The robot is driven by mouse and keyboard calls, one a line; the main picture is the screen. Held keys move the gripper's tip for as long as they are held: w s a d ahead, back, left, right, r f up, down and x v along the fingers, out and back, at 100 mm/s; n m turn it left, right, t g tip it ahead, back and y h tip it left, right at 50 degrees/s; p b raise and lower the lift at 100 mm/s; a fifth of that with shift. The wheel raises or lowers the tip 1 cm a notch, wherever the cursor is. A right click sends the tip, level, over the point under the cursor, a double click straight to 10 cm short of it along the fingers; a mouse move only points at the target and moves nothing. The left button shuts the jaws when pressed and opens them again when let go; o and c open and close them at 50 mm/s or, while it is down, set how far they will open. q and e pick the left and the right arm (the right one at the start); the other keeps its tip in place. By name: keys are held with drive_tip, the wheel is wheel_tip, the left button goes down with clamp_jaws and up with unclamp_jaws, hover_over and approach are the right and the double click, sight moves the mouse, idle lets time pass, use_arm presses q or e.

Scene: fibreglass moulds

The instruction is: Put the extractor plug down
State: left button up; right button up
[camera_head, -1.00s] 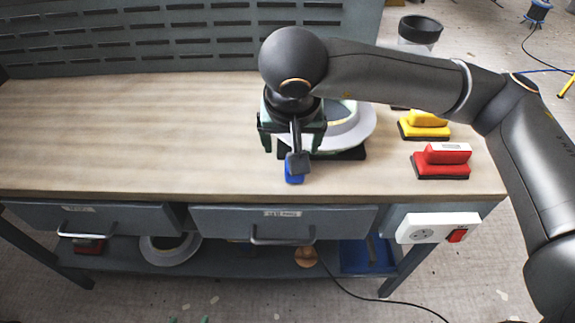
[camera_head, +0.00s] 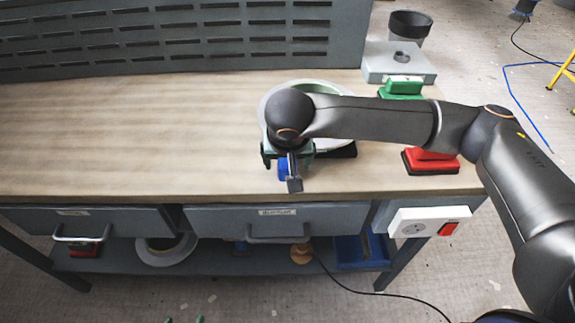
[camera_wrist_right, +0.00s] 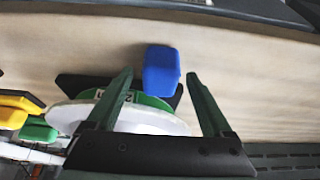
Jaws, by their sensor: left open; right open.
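A blue rounded block (camera_wrist_right: 161,70), which I take to be the extractor plug, rests on the wooden bench top. It also shows in the head view (camera_head: 283,170), partly hidden by my right wrist. My right gripper (camera_head: 289,158) is open just above it. In the right wrist view its two fingers (camera_wrist_right: 158,77) stand apart, one on each side of the block's near end, with gaps showing. Only the green fingertips of my left gripper (camera_head: 185,320) show at the bottom edge of the head view. They are apart and empty, far from the block.
A white ring-shaped disc (camera_head: 268,103) lies just behind the block, with a black flat base beside it. Red (camera_head: 430,161) and green (camera_head: 402,89) handled blocks stand to the right. A white socket box (camera_head: 430,221) is on the bench front. The bench's left side is clear.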

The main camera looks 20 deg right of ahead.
drive_tip(key=shift+c, duration=0.2)
clamp_jaws()
idle(0.4)
